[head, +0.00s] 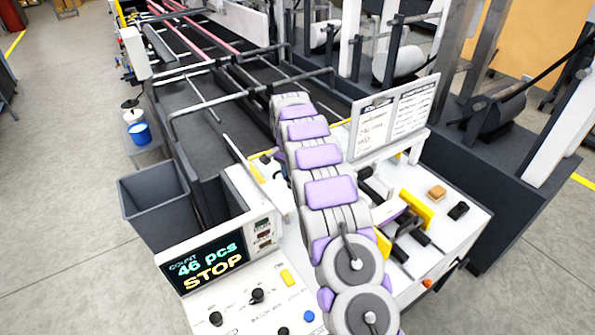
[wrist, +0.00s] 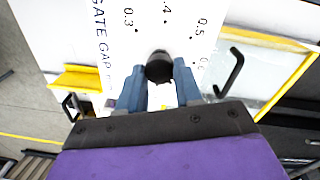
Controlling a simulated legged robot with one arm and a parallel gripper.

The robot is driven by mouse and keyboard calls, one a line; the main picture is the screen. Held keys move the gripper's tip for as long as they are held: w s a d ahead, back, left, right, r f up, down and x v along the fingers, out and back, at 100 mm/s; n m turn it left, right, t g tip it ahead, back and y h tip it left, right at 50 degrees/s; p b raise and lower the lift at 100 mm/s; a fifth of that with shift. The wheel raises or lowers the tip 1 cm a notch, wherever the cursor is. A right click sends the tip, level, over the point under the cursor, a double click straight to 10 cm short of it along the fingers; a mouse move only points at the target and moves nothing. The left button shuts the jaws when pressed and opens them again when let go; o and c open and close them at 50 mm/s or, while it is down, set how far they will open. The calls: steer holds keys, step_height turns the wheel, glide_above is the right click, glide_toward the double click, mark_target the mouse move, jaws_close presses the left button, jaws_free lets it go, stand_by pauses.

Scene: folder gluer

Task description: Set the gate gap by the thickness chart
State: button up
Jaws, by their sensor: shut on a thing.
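In the wrist view, my gripper (wrist: 159,82) has its two blue fingers on either side of a round black knob (wrist: 158,64) and is shut on it. The knob stands on a white panel (wrist: 60,25) printed "GATE GAP", with dots and figures including 0.3, 0.5 and a partly hidden .4. The knob's pointer is not visible, so its setting cannot be told. In the head view, the thickness chart (head: 393,117) is on a framed board right of my arm; its small print is not readable. My arm hides the knob and gripper there.
A display (head: 208,267) reads "46 pcs" and "STOP", with knobs and buttons below. A yellow-edged guard with a black handle (wrist: 233,72) lies right of the knob; a yellow bracket (wrist: 78,80) is left.

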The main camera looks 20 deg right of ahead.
steer(key=n+p, duration=0.1)
steer(key=n, duration=0.2)
steer(key=n+p, duration=0.1)
steer(key=n, duration=0.1)
steer(key=shift+s+f+n, duration=0.1)
steer(key=shift+s+n, duration=0.1)
steer(key=shift+n, duration=0.2)
steer(key=n+p, duration=0.1)
steer(key=n, duration=0.3)
steer(key=n+p, duration=0.1)
steer(key=n, duration=0.4)
steer(key=shift+a, duration=0.1)
steer(key=n, duration=0.4)
steer(key=shift+n+t+p, duration=0.3)
steer(key=shift+n+p, duration=0.05)
steer(key=shift+n, duration=0.05)
steer(key=shift+f, duration=0.1)
steer(key=o, duration=1)
steer(key=shift+s, duration=0.1)
steer(key=shift+o, duration=0.2)
